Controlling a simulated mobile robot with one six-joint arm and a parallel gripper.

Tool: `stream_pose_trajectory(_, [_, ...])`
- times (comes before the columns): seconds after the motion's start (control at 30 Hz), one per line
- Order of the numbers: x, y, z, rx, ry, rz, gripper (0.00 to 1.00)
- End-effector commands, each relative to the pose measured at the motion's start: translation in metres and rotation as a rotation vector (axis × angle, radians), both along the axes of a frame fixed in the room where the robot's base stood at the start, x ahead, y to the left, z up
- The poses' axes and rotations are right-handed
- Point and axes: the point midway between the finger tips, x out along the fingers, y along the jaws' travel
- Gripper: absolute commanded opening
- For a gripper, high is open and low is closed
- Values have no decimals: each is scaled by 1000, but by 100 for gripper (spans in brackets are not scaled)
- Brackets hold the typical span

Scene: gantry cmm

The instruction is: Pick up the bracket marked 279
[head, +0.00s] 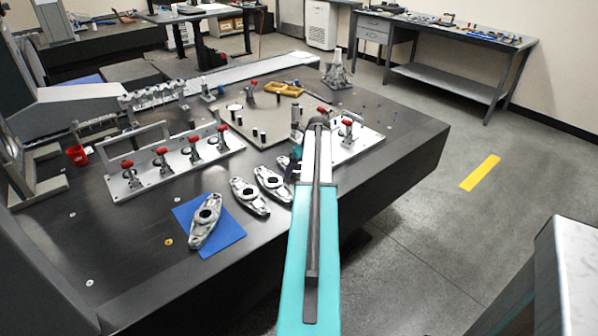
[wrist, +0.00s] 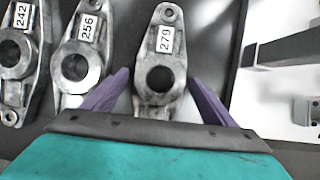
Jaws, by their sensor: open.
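The bracket marked 279 (wrist: 161,45) is a grey metal casting with a white label and a round centre hole, lying on the dark table in the wrist view. My gripper (wrist: 158,79) is open, with one purple finger on each side of this bracket's near part, not closed on it. The bracket's near end is hidden by my gripper body. In the head view my arm hides most of this spot, and my gripper (head: 294,160) is only partly visible.
Brackets 256 (wrist: 76,62) and 242 (wrist: 17,52) lie close on the left; the left finger is in the narrow gap beside 256. Another bracket (head: 205,220) lies on a blue mat (head: 228,233). A fixture plate with red-knobbed clamps (head: 176,163) stands behind.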

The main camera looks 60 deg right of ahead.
Motion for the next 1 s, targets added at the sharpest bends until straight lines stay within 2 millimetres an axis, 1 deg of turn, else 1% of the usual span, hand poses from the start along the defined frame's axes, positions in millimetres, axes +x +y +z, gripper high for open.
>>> stream_pose_trajectory(0.37, [0, 0, 0, 0, 0, 0, 79])
stream_pose_trajectory(0.47, [0, 1, 0, 0, 0, 1, 64])
stream_pose_trajectory(0.5, [0, 1, 0, 1, 0, 1, 57])
stream_pose_trajectory(0.73, [1, 1, 0, 0, 0, 1, 18])
stream_pose_trajectory(1.0, [1, 0, 2, -1, -1, 1, 18])
